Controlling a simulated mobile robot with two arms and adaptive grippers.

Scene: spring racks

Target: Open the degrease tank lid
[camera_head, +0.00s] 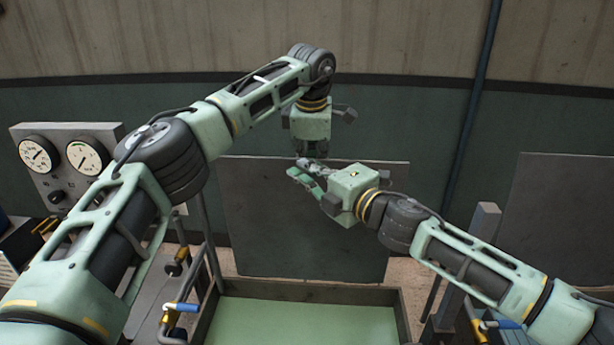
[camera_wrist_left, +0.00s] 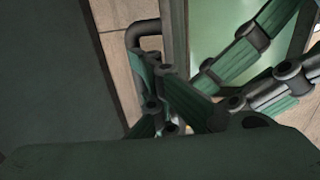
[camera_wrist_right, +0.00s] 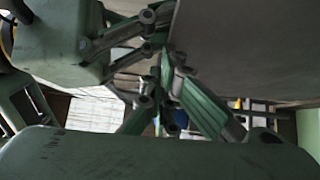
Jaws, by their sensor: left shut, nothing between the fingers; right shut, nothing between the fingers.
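The degrease tank (camera_head: 310,291) is an open-topped box with pale green liquid at the bottom of the head view. A flat grey panel, seemingly its lid (camera_head: 310,235), stands nearly upright at the tank's back edge; it also fills the upper right of the right wrist view (camera_wrist_right: 250,45). My left gripper (camera_head: 309,154) points down in front of the lid's top edge, shut and empty, its fingertips partly hidden. My right gripper (camera_head: 299,173) is shut and empty just below it, pointing left. The two grippers are very close; I cannot tell whether they touch.
A gauge panel (camera_head: 66,160) stands at the left. Blue-handled valves (camera_head: 182,307) sit beside the tank. A second grey panel (camera_head: 565,220) stands upright at the right, near a grey post (camera_head: 484,222). A green wall with a dark vertical pipe (camera_head: 472,100) closes the back.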

